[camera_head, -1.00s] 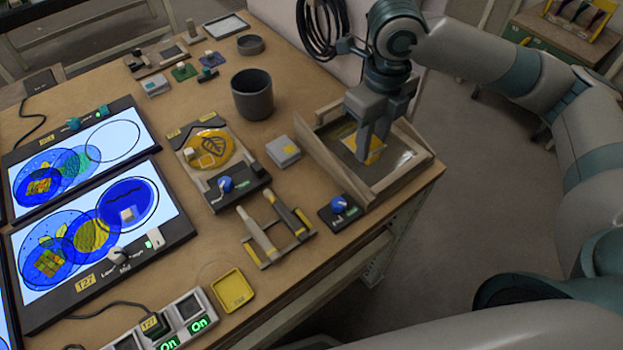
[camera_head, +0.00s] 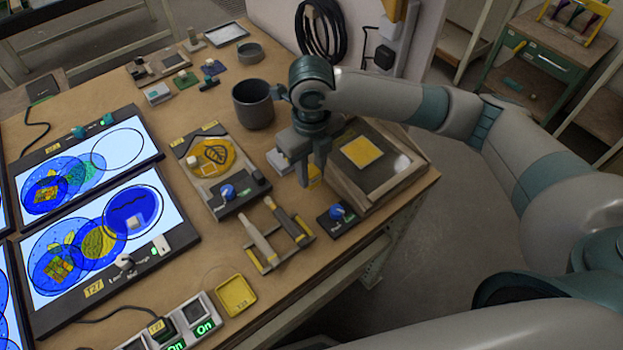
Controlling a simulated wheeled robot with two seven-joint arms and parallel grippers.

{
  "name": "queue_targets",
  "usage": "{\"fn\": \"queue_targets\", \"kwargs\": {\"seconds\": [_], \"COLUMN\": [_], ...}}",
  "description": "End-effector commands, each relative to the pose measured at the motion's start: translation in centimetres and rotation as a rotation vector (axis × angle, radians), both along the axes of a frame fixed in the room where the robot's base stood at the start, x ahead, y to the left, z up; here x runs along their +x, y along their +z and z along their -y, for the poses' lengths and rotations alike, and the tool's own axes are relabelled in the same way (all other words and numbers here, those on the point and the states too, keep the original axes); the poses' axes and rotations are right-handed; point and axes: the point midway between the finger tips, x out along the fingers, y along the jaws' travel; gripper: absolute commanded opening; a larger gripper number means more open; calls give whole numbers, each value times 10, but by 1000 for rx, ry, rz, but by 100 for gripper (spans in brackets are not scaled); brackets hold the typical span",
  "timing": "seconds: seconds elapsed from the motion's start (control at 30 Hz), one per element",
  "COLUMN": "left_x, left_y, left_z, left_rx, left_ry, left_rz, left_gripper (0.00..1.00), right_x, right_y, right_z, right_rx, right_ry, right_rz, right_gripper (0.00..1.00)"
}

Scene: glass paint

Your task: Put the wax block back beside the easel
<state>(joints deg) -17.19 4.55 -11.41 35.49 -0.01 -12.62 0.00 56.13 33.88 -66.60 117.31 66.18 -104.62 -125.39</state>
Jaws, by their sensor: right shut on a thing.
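The easel (camera_head: 391,186) is a wooden-framed tilted panel near the table's right edge, with a yellow square (camera_head: 361,152) on its face. My right gripper (camera_head: 309,181) points down just left of the easel frame. It is shut on a small yellow thing (camera_head: 315,173), which seems to be the wax block; the fingers hide most of it. I cannot tell whether it touches the table. My left gripper is not in view.
A pale grey block (camera_head: 278,160) stands close left of the gripper, partly hidden. A dark mug (camera_head: 252,104) stands behind it. A blue-knob box (camera_head: 338,214) and a tool rack (camera_head: 268,240) are in front. A leaf-pattern board (camera_head: 205,168) lies left.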

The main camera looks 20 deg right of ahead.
Motion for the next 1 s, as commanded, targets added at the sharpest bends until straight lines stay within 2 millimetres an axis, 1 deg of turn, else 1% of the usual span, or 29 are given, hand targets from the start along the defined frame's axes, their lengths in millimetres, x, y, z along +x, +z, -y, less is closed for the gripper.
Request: {"fn": "queue_targets", "kwargs": {"seconds": [0.13,0.23,0.4,0.53,0.97,1.0], "left_x": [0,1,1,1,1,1], "left_y": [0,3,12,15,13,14], "left_z": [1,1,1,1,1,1], "left_rx": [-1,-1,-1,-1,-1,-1], "left_ry": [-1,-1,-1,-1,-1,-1], "left_rz": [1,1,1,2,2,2], "left_gripper": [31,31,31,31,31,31], "right_x": [0,-1,-2,-1,0,0], "right_y": [0,-5,-25,-37,-43,-43], "right_z": [0,0,0,0,1,1], "right_rx": [0,1,0,0,0,0], "right_ry": [0,-1,-1,1,1,1], "right_rz": [0,-3,-4,-2,0,1], "right_gripper": [5,5,5,5,5,31]}}
